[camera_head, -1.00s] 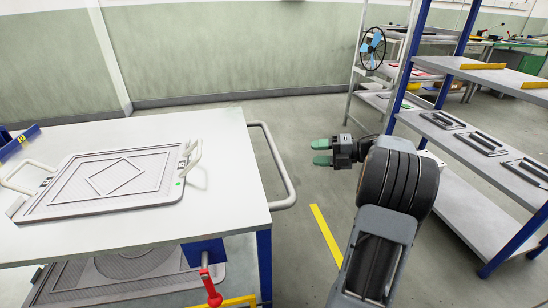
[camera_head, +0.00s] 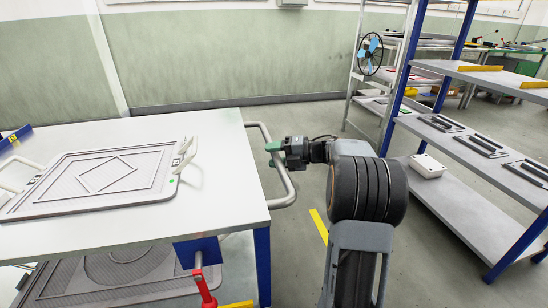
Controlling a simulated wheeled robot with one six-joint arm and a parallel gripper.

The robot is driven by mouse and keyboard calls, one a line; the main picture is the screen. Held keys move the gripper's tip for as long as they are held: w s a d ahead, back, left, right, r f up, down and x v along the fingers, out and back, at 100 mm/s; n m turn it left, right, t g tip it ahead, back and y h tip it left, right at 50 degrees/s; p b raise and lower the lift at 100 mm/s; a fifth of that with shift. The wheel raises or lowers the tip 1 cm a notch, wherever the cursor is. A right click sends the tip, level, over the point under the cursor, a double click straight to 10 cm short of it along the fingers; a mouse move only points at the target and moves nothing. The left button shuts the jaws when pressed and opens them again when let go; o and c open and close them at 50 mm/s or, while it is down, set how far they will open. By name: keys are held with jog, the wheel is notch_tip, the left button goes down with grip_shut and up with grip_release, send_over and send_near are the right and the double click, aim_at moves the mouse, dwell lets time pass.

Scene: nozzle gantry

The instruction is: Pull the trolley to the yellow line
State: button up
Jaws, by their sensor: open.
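The trolley (camera_head: 222,190) has a white top, blue legs and a lower shelf, and it fills the left side of the head view. Its grey tubular handle (camera_head: 287,184) sticks out from its right side. My gripper (camera_head: 271,153) is open at the upper part of the handle, with its green fingertips overlapping the bar in the picture. I cannot tell whether the bar is between the fingers or touching them. The yellow line (camera_head: 319,226) is on the floor right of the trolley, partly hidden by my arm.
A grey framed tray (camera_head: 95,182) with handles lies on the trolley top. A red lever (camera_head: 206,288) is at the trolley's lower front. A blue-post shelf rack (camera_head: 440,195) stands at the right, with a white box (camera_head: 427,166) on its lower shelf. The floor behind the handle is clear.

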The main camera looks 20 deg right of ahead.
jog(key=shift+c, duration=0.5)
grip_shut()
